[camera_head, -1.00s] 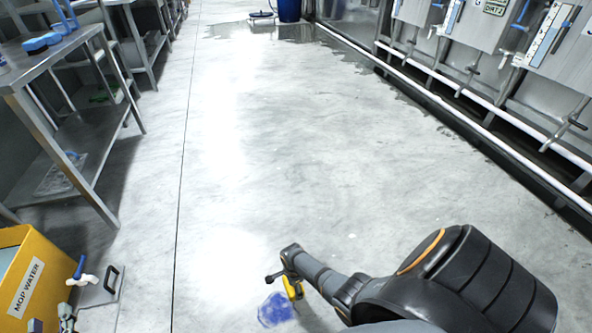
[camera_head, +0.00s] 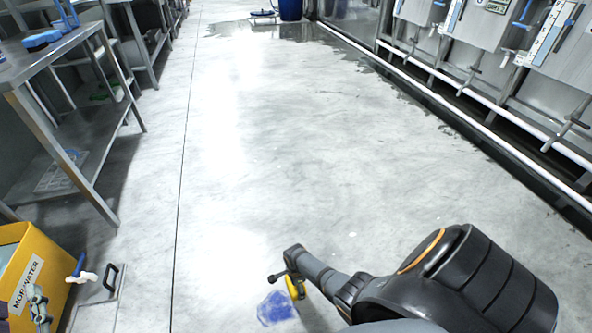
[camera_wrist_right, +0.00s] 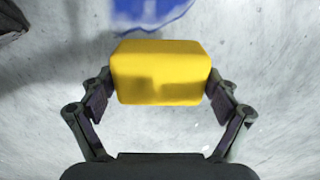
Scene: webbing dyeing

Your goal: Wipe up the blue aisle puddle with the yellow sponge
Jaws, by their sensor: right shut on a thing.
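The blue puddle (camera_head: 276,308) is a small patch on the pale floor at the bottom middle of the head view. Its edge also shows at the top of the right wrist view (camera_wrist_right: 150,12). The yellow sponge (camera_wrist_right: 160,72) is held between both fingers of my right gripper (camera_wrist_right: 160,88). In the head view the sponge (camera_head: 296,287) is beside the puddle's upper right edge; whether it touches the floor I cannot tell. My left gripper (camera_head: 40,308) is partly in view at the bottom left, in front of the yellow bin; its jaws are unclear.
A yellow bin (camera_head: 52,262) labelled MOP WATER stands at the lower left. Steel tables (camera_head: 60,75) line the left side. Steel tanks with pipes (camera_head: 490,95) run along the right. A blue barrel (camera_head: 291,10) stands far back near wet floor. The middle aisle is clear.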

